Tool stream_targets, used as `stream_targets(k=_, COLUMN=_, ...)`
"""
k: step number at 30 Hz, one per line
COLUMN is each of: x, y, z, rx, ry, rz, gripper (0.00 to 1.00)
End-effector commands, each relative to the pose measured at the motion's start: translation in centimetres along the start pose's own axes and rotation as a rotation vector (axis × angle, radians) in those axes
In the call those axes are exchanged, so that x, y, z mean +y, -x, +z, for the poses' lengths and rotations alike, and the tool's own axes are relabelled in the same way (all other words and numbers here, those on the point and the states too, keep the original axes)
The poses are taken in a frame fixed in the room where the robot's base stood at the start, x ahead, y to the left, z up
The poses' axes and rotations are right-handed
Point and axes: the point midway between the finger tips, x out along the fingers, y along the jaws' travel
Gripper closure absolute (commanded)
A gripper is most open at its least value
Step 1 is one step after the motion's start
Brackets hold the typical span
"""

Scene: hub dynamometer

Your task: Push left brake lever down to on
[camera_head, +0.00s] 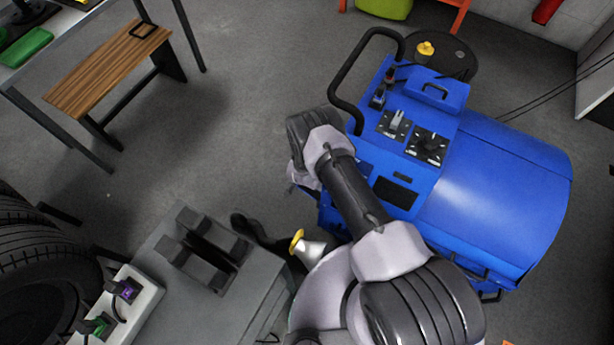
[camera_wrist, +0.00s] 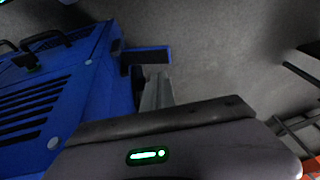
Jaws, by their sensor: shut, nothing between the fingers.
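The blue machine (camera_head: 505,190) stands at right in the head view, with a control panel on top. Two small upright levers, one dark (camera_head: 378,96) and one with a reddish part (camera_head: 390,74), stand at its left edge; I cannot tell which is the left brake lever or its setting. My gripper (camera_wrist: 157,82) shows in the wrist view as a narrow grey shape, shut and empty, close to a dark blue bracket (camera_wrist: 147,55) beside the blue housing; contact cannot be told. In the head view my arm hides the gripper.
A black handrail (camera_head: 345,75) curves beside the panel. A round black stand (camera_head: 455,57) with a yellow item is behind it. A grey unit (camera_head: 190,290) stands at lower left near a tyre (camera_head: 35,265). A wooden bench (camera_head: 105,70) is at upper left. Floor between is clear.

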Motion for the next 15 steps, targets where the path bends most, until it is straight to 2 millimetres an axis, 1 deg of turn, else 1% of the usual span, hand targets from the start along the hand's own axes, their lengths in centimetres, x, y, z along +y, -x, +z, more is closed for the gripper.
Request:
stream_targets(k=7, x=0.0, y=0.0, z=0.0, rx=-0.001, ry=0.000, rz=0.000, gripper=1.00)
stream_targets(k=9, x=0.0, y=-0.3, z=0.0, rx=-0.001, ry=0.000, rz=0.000, gripper=1.00)
stream_targets(k=11, x=0.0, y=-1.1, z=0.1, rx=0.000, ry=0.000, rz=0.000, gripper=1.00)
stream_targets(k=14, x=0.1, y=-3.2, z=0.2, rx=-0.001, ry=-0.001, rz=-0.001, gripper=1.00)
stream_targets(k=15, x=0.1, y=-4.3, z=0.3, rx=0.000, ry=-0.001, rz=0.000, gripper=1.00)
